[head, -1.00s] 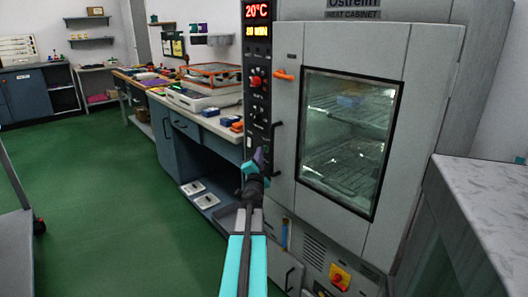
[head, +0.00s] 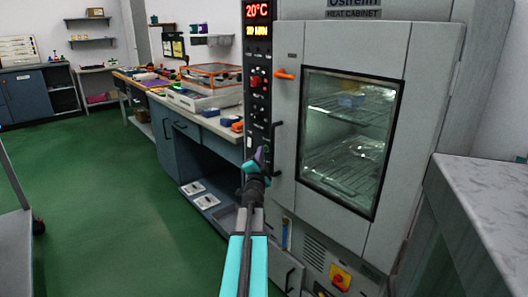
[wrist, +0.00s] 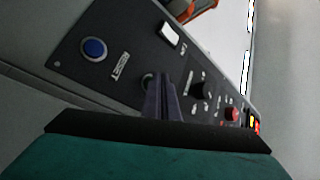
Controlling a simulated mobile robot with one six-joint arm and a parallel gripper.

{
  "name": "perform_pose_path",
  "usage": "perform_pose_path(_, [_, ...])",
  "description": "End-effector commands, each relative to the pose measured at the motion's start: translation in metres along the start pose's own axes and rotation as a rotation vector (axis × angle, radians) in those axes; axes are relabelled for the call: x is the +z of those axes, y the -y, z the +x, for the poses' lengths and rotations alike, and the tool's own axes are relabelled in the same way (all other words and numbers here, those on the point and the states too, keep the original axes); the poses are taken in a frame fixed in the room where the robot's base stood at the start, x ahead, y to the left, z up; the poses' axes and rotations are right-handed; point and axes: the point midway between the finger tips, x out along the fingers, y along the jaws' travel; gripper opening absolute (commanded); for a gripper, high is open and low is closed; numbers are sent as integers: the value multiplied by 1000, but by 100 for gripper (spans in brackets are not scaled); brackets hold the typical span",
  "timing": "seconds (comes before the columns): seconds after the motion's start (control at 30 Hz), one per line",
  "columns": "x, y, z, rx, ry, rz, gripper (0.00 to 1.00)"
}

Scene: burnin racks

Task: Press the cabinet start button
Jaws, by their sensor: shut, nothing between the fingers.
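The heat cabinet (head: 345,45) stands at the right with its windowed door shut. Its narrow black control panel (head: 257,105) runs down the left side and shows a 20°C display (head: 257,11) and a red control (head: 256,82). In the wrist view the panel (wrist: 75,62) carries a blue round button (wrist: 94,48), a white switch (wrist: 169,35), a dark knob (wrist: 200,91) and a red button (wrist: 232,114). My gripper (head: 261,154) is shut and empty near the lower panel. In the wrist view its fingers (wrist: 162,88) partly cover another round control. I cannot tell which control is the start button.
A workbench (head: 212,122) with trays and boxes stands left of the cabinet. A grey counter (head: 480,190) is at the right. Green floor (head: 100,200) is open at left.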

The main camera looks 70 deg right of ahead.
Motion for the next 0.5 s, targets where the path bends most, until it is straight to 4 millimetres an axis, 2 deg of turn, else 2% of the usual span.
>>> perform_pose_path(0.5, [-7, -5, 4, 4, -7, 2, 0])
